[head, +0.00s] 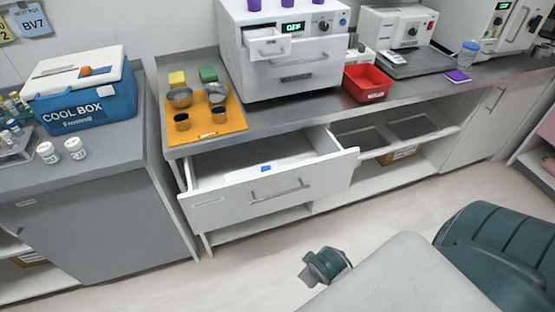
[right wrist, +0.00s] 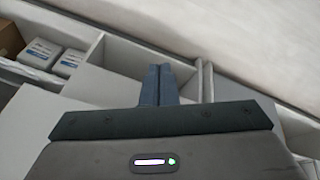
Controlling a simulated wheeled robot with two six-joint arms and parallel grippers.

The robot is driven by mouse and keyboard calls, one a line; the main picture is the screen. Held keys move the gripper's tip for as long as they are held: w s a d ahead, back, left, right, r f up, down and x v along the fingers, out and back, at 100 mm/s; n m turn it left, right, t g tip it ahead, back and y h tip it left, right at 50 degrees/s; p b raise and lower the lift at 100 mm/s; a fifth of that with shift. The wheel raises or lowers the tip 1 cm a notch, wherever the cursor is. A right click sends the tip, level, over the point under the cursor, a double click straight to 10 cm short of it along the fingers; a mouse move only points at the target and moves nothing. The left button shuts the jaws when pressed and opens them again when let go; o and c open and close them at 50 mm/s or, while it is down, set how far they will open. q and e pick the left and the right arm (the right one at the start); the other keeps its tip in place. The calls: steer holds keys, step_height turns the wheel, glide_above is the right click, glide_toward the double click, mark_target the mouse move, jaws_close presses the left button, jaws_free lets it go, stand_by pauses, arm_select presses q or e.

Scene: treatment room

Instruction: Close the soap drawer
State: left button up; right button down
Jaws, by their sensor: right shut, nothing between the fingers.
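The small soap drawer (head: 267,46) at the upper left of the white machine (head: 290,75) stands pulled out in the head view. The machine's display reads OFF. In the right wrist view, my right gripper (right wrist: 158,70) has its two blue-grey fingers together, with nothing between them, in front of white cabinet panels. In the head view, my right arm comes in from the lower right, well below and apart from the soap drawer; its fingers are not clear there. My left gripper is not in view.
A large counter drawer (head: 270,190) stands open below the machine, jutting over the floor. A red bin (head: 367,83) sits right of the machine. An orange mat (head: 207,134) with bowls and cups lies left of it. A cool box (head: 85,95) stands farther left.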

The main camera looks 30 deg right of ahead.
steer(key=w+d+r+n+t+h, duration=0.1)
steer(key=w+r+n+t, duration=0.15)
steer(key=r, duration=0.35)
steer(key=w+d+r+n+t, duration=0.1)
steer(key=w+d+r+n, duration=0.15)
steer(key=r, duration=0.35)
steer(key=n+t+h, duration=0.2)
steer(key=n+t, duration=1)
steer(key=n, duration=1.4)
glide_toward(275, 54)
steer(key=p+x, duration=0.3)
steer(key=x, duration=0.3)
steer(key=shift+p, duration=0.35)
steer(key=shift+w+d+f, duration=0.1)
steer(key=shift+w, duration=0.3)
